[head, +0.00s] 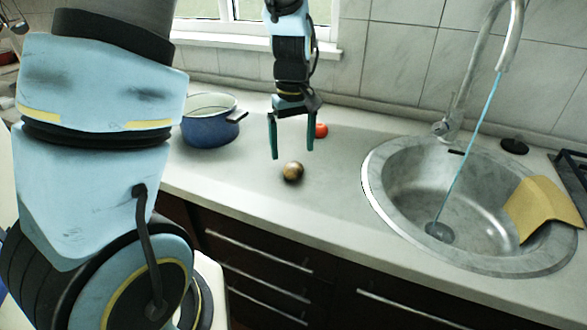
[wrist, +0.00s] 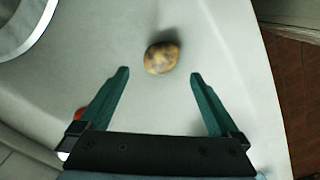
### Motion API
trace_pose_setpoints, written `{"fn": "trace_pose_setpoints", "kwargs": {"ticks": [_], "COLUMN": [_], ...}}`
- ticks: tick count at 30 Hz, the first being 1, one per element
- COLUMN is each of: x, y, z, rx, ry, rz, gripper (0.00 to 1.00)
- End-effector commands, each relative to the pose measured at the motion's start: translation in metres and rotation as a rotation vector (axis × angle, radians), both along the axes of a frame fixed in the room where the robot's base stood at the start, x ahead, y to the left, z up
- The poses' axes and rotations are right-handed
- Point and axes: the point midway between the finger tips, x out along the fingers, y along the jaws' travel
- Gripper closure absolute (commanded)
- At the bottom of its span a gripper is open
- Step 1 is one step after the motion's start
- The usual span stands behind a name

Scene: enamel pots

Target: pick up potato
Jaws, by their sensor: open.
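The potato (head: 292,171) is small, round and brown, and lies on the grey counter (head: 240,185) near its front edge. It also shows in the wrist view (wrist: 161,58), ahead of the fingertips and roughly centred between them. My gripper (head: 292,152) points down with its two green fingers spread, and nothing is between them. In the head view the fingertips are just above the potato in the picture. The fingers also show in the wrist view (wrist: 159,73), apart from the potato.
A blue enamel pot (head: 211,125) stands to the left. A red tomato-like item (head: 321,130) lies behind my gripper, to the right. The metal sink (head: 375,190), with a yellow cloth (head: 543,207) on its edge, is at the right. The counter around the potato is clear.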

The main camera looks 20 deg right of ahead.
Motion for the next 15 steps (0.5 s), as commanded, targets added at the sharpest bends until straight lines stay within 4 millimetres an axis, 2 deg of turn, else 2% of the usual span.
{"fn": "trace_pose_setpoints", "kwargs": {"ticks": [5, 15], "x": [-0.001, -0.006], "y": [0.000, 0.000], "z": [-0.011, -0.054], "rx": [0.001, 0.001], "ry": [0.001, 0.000], "rz": [-0.001, 0.000], "gripper": [0.02, 0.02]}}
